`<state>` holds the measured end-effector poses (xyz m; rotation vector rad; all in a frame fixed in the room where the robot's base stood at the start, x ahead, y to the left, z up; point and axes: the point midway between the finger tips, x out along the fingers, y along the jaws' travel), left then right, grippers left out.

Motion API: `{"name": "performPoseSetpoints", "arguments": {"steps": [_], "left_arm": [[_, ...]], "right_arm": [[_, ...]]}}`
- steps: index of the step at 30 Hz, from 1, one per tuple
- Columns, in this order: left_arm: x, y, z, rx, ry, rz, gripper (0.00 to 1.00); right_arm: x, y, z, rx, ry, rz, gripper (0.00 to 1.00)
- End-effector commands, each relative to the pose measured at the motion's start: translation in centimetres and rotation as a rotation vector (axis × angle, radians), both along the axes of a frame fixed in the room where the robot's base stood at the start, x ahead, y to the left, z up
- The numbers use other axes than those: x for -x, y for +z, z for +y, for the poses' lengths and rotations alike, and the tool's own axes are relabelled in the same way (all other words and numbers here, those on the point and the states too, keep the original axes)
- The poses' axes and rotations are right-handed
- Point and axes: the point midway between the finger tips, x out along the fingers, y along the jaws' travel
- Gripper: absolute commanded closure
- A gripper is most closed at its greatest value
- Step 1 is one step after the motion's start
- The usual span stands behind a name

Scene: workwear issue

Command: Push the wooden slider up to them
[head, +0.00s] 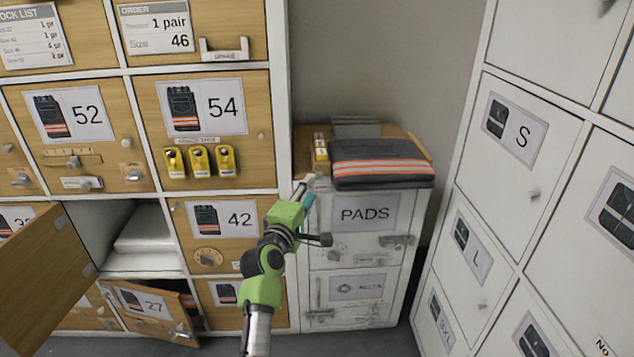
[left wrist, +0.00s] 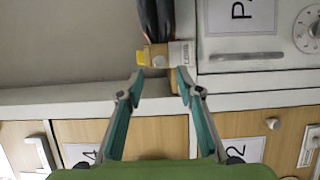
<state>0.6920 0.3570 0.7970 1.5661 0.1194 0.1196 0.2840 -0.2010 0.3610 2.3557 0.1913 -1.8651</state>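Folded dark work trousers with orange and pale stripes (head: 382,165) lie on top of the PADS cabinet. Part of dark fabric with orange (left wrist: 157,20) shows at the top of the left wrist view. A small wooden block (left wrist: 156,57), which looks like the slider, stands by the fabric, beside a pale lettered tag (left wrist: 181,53). I cannot tell whether block and fabric touch. My left gripper (head: 307,190) is at the cabinet's front left top edge. In the left wrist view, its teal fingers (left wrist: 159,80) are apart and empty, just short of the block. My right gripper is out of view.
The PADS cabinet (head: 318,240) stands between wooden lockers on the left and white lockers (head: 500,190) on the right. A locker door (head: 40,268) hangs open at lower left, and the 27 door (head: 150,308) is ajar. Grey wall is behind.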

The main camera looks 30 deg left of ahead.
Motion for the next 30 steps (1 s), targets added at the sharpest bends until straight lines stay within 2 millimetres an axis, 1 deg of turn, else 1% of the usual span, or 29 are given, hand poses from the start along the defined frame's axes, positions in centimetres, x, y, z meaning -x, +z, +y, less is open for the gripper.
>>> {"name": "performPoseSetpoints", "arguments": {"steps": [1,3,6,9,15,23,24,26,27,28,30], "left_arm": [[-1.2,0.0,0.2,0.0,0.0,-0.001,0.67],[-2.5,-0.1,0.4,-0.001,0.0,-0.001,0.67],[-4.1,-0.1,0.7,-0.001,0.0,0.0,0.67],[-5.2,-0.1,0.8,-0.002,0.0,0.001,0.67],[-6.3,0.0,1.0,-0.002,0.001,0.0,0.67],[-6.4,0.0,1.0,-0.001,0.0,0.001,0.67],[-6.4,0.0,1.0,-0.002,0.0,0.001,0.72],[-6.4,0.0,1.0,-0.001,0.0,0.001,0.88],[-6.4,0.0,1.0,-0.002,0.0,0.001,0.98],[-6.4,0.0,1.0,-0.001,0.0,0.001,1.0],[-6.4,-0.1,1.0,-0.001,0.0,0.001,1.0]], "right_arm": [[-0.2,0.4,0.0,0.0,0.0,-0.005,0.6],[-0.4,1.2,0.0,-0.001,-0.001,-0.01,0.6],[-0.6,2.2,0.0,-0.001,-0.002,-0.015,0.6],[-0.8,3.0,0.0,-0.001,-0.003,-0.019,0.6],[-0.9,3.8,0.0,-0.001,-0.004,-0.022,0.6],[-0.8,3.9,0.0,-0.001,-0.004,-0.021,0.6],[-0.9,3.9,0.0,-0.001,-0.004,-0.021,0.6],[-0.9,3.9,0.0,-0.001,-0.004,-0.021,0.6],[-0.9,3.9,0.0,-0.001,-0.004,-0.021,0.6],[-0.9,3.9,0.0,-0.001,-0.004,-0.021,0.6],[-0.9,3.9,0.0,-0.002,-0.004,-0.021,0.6]]}}
